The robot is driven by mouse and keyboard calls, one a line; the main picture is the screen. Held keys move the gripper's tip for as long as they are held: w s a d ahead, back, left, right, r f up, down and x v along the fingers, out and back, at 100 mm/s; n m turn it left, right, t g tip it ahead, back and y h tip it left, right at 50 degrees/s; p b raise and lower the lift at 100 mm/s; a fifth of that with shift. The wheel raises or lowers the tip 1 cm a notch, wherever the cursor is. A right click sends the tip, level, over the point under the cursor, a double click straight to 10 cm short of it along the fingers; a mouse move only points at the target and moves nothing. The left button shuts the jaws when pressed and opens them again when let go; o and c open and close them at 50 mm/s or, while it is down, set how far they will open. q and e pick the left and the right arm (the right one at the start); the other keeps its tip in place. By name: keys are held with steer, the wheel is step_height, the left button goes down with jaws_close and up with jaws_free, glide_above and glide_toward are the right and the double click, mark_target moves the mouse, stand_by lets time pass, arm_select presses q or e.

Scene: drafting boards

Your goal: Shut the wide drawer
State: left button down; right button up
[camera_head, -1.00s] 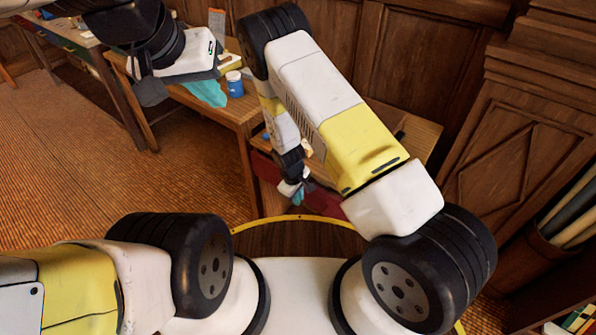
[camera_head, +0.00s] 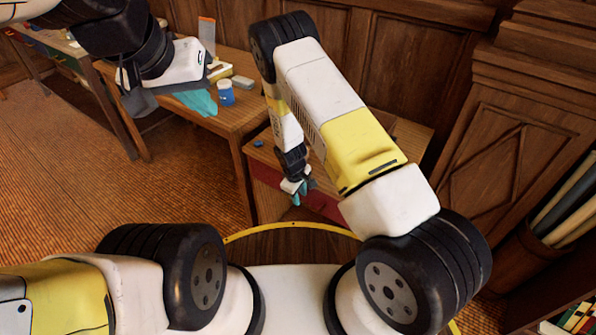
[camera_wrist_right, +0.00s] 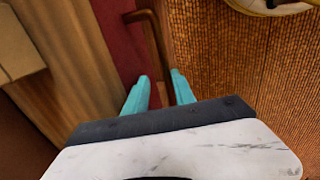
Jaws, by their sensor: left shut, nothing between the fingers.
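The wide drawer has a dark red front (camera_head: 322,206) under the wooden top of the right-hand desk; my right arm covers much of it, and I cannot tell how far out it stands. In the right wrist view the red front (camera_wrist_right: 117,42) carries a brown bar handle (camera_wrist_right: 158,42). My right gripper (camera_head: 299,199) is at the drawer front. Its teal fingers (camera_wrist_right: 160,90) are apart, with the handle's near end reaching toward the gap between them; I cannot tell if they touch. My left gripper (camera_head: 205,108) is shut and empty, over the left-hand table.
On the left-hand table (camera_head: 235,118) are a blue cup (camera_head: 226,93), a grey block (camera_head: 242,82) and an upright orange-tipped item (camera_head: 207,35). A small blue item (camera_head: 259,143) lies on the right-hand desk. Wood panelling stands behind, rolls in a bin (camera_head: 560,215) at right.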

step_height(320, 180, up, 8)
steer(key=s, duration=0.1)
steer(key=shift+a+f, duration=0.25)
steer(key=shift+a, duration=0.15)
steer(key=shift+s, duration=0.1)
